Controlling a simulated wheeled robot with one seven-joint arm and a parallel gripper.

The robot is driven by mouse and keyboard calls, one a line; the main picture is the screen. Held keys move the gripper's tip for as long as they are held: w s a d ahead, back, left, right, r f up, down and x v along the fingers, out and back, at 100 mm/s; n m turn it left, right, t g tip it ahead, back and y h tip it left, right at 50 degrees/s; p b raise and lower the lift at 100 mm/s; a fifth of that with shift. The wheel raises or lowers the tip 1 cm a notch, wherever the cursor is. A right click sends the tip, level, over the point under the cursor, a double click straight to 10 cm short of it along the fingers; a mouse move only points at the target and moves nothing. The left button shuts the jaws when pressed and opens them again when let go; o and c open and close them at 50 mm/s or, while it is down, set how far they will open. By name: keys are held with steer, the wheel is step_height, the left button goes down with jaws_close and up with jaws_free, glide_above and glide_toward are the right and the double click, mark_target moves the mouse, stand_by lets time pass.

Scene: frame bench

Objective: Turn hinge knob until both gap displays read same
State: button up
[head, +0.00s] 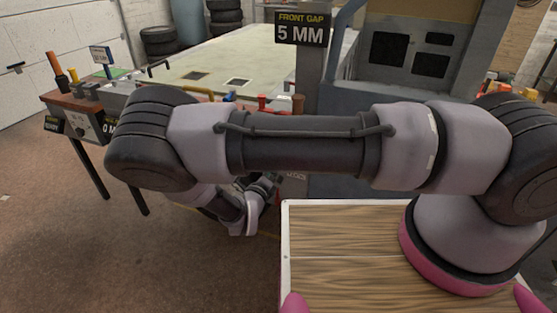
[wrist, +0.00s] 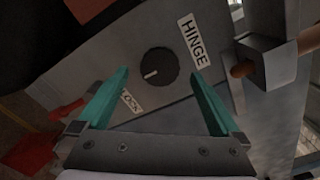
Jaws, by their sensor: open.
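The hinge knob (wrist: 159,68) is a round black dial with a white pointer mark, on a grey panel below the HINGE label (wrist: 193,41) in the wrist view. The pointer aims to the lower left in that view. My gripper (wrist: 160,80) is open, with its two teal fingers either side of the knob in the picture; I cannot tell whether they touch it. In the head view my arm hides the knob. The front gap display (head: 301,28) reads 5 MM.
In the wrist view a LOCK label (wrist: 131,101) and a red part (wrist: 67,110) lie to the left. A grey block with a brown handle (wrist: 270,62) sticks out at the right, near one finger. A bench with tools (head: 85,97) stands at the left.

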steer(key=v, duration=0.6)
steer(key=shift+s, duration=0.15)
